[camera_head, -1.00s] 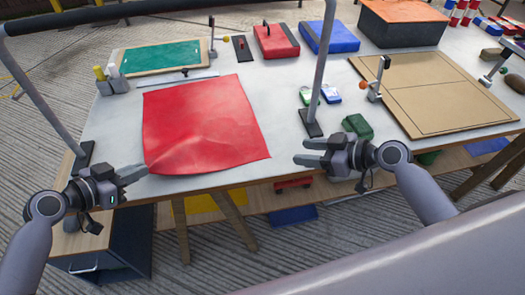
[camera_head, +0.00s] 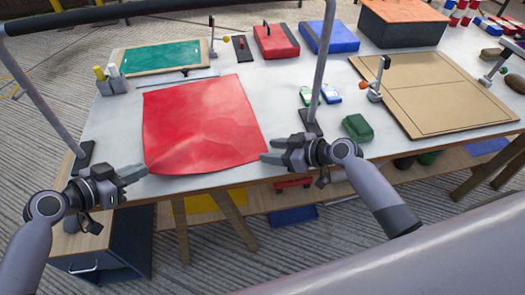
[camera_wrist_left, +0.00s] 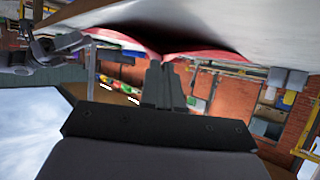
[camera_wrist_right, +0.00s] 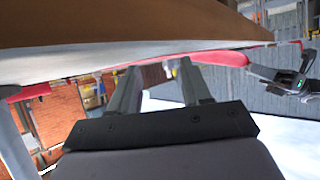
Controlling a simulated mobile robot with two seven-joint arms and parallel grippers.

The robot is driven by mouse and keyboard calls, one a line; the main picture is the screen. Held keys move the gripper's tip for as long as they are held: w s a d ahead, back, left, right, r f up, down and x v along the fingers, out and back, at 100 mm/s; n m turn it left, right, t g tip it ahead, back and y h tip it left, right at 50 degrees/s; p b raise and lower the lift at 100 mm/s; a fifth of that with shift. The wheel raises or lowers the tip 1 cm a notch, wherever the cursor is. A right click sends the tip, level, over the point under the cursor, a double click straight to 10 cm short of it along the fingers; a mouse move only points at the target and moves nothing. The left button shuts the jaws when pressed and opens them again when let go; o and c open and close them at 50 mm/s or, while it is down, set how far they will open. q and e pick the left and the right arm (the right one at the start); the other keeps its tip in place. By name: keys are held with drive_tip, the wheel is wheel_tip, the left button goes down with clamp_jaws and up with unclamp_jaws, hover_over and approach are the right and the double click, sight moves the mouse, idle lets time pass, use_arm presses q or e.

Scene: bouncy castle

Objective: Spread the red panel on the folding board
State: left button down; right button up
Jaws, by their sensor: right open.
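The red panel (camera_head: 200,125) lies on the grey table, slightly creased near its front left; it also shows in the left wrist view (camera_wrist_left: 205,53) and right wrist view (camera_wrist_right: 222,58). My left gripper (camera_head: 143,171) is at its front left corner; in the left wrist view its fingers (camera_wrist_left: 165,78) are together on the red edge. My right gripper (camera_head: 268,150) is beside the panel's front right corner; in the right wrist view its fingers (camera_wrist_right: 157,82) are apart with nothing clearly between them. The tan folding board (camera_head: 445,95), with a line across it, lies flat at the right.
A clamp post (camera_head: 378,82) stands at the board's left edge. A grey frame's post (camera_head: 318,80) rises behind my right gripper. A green pouch (camera_head: 357,127) lies between panel and board. Red (camera_head: 277,42) and blue (camera_head: 333,37) cases and a green board (camera_head: 160,57) lie behind.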

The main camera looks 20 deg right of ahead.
drive_tip(key=shift+w, duration=0.1)
idle(0.3)
drive_tip(key=shift+a, duration=0.1)
drive_tip(key=shift+c, duration=0.5)
drive_tip(key=shift+f, duration=0.1)
clamp_jaws()
drive_tip(key=shift+r, duration=2.5)
